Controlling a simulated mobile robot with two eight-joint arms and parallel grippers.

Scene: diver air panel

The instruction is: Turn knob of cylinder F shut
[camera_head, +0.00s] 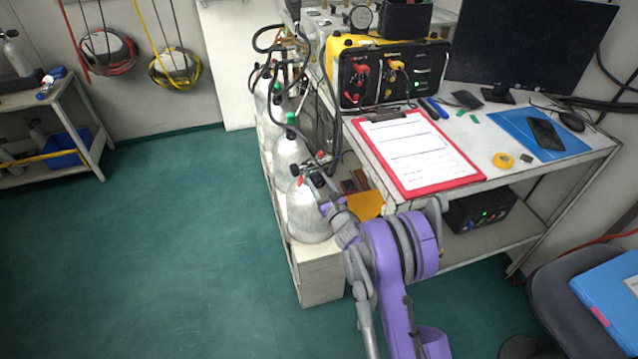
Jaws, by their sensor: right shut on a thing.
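A row of silver cylinders stands along the left side of the bench. The nearest cylinder (308,212) has a valve at its top, and a bit of red (317,180) shows there. My right gripper (323,186) reaches in from the lower right and is shut at this valve, on what looks like its knob. The fingers and wrist hide most of the knob. The cylinder behind it (291,150) has a green knob (291,119). Cylinder letters are too small to read. My left gripper is not in view.
The bench (470,140) holds a yellow-cased air panel (392,75), a red clipboard (418,150) and a monitor (530,40). Black hoses run between the cylinders and the panel. A chair (560,305) stands at lower right. The green floor at left is clear.

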